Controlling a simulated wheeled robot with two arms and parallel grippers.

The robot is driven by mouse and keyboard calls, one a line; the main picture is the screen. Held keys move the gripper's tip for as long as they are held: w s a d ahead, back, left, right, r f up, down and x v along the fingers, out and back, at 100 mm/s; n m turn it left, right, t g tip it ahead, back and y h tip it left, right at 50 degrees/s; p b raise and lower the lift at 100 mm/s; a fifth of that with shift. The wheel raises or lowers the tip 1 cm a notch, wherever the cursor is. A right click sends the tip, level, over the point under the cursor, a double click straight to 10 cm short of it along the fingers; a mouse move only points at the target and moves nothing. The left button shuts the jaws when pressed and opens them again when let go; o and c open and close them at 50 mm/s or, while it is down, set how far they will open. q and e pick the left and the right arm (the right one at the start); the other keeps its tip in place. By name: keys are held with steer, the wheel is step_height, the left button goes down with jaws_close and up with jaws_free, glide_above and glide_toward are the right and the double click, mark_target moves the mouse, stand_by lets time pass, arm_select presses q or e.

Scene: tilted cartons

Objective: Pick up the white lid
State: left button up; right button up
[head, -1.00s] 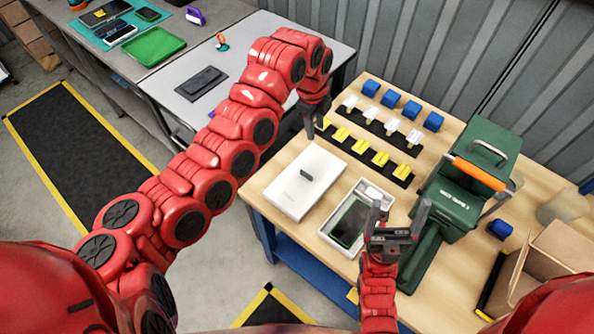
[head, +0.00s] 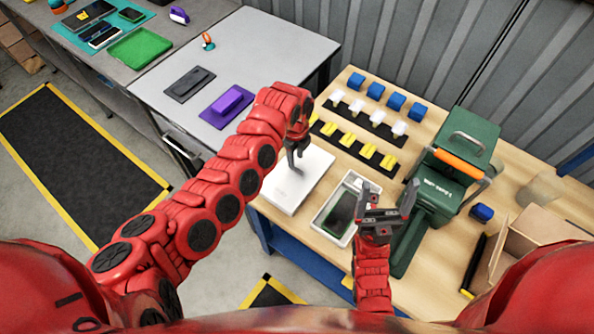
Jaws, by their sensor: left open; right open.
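The white lid (head: 286,193) is a flat rectangular piece lying on the left part of the wooden table. My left gripper (head: 296,162) is open and points down at the lid's middle; it covers the small dark grip there. Whether its fingers touch the lid I cannot tell. A white open carton (head: 323,223) with a dark green-screened device (head: 342,207) in it stands just right of the lid. My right gripper (head: 389,197) is open and empty, in front of the carton's right side.
Strips with yellow pieces (head: 369,151) and white pieces (head: 377,121) lie behind, with several blue blocks (head: 396,102). A green case (head: 462,160) with an orange handle and a brown carton (head: 520,232) stand right. A grey table (head: 235,60) holds a purple item (head: 227,103).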

mark_target(297, 169)
arm_select(q)
steer(key=f, duration=0.1)
steer(key=f+p, duration=0.1)
steer(key=f, duration=0.1)
steer(key=shift+s+d+f+p, duration=0.2)
steer(key=shift+s+d+p, duration=0.1)
steer(key=shift+s, duration=0.1)
steer(key=shift+w+a+f, duration=0.1)
steer(key=shift+f, duration=0.6)
steer(key=shift+c, duration=0.3)
jaws_close()
